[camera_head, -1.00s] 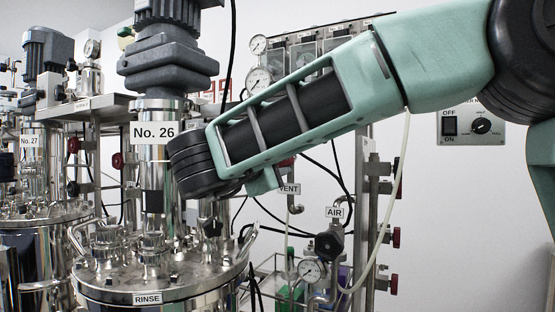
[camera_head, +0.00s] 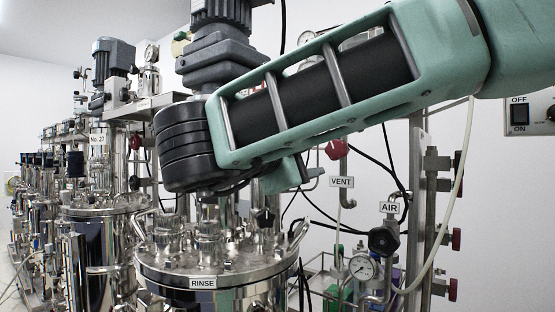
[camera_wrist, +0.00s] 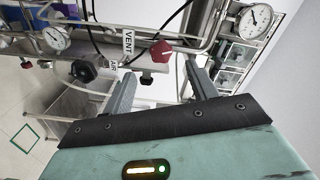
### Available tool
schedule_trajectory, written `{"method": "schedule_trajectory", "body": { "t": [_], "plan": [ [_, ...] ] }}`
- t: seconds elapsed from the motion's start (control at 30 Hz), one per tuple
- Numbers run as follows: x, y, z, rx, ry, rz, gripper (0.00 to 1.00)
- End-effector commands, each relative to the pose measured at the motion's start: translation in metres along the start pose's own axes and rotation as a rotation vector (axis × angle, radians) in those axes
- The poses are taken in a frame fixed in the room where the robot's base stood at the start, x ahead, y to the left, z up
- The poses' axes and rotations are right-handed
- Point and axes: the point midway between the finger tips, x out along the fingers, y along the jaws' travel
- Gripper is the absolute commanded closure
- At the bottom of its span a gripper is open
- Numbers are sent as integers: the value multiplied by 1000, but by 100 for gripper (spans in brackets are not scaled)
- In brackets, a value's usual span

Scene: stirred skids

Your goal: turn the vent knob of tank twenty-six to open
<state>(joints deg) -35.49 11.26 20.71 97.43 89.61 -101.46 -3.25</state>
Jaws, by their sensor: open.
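The vent knob (camera_head: 336,149) is red and shows just under my forearm, above the VENT label (camera_head: 341,182). In the wrist view the red knob (camera_wrist: 161,51) sits beside the sideways VENT label (camera_wrist: 128,42). My gripper (camera_wrist: 160,67) is open and empty, its two grey fingers pointing toward the pipework. The knob appears between the fingertip directions, beyond them, with no contact visible. Tank twenty-six (camera_head: 225,272) has a steel lid marked RINSE; its number label is hidden behind my arm.
The black AIR knob (camera_head: 384,240) and a gauge (camera_head: 362,267) are below right of the vent; the AIR knob (camera_wrist: 83,70) is left in the wrist view. Pipes, hoses and another gauge (camera_wrist: 255,21) crowd nearby. More tanks (camera_head: 100,205) stand at left.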

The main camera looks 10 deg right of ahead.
Motion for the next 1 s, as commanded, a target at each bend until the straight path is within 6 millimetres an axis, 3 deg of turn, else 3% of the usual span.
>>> {"method": "schedule_trajectory", "body": {
  "t": [0.2, 0.4, 1.0],
  "plan": [
    [-48, 2, 2, -1, -5, -1, 42],
    [-73, 1, 1, -1, -3, -1, 42],
    [-79, 0, 0, -1, -2, -1, 42]
  ]
}}
